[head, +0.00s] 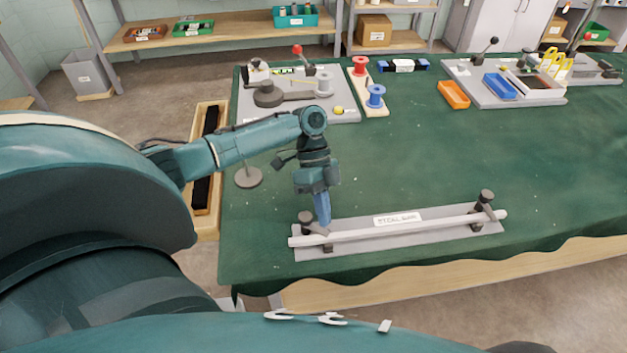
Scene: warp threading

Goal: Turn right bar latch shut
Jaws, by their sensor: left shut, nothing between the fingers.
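The right bar latch (486,204), a dark knobbed piece, stands at the bar's right end. I cannot tell its exact turn. A similar left latch (308,224) stands at the left end. My left gripper (323,219) points down, shut and empty, right beside the left latch and just behind the bar. I cannot tell whether it touches the latch. It is well away from the right latch. My right gripper is not in view.
The green-covered table (420,150) is clear between the bar and the back. A grey board with a lever (297,49) and red and blue spools (375,95) stand at the back left. Blue and orange trays (453,95) sit at the back right.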

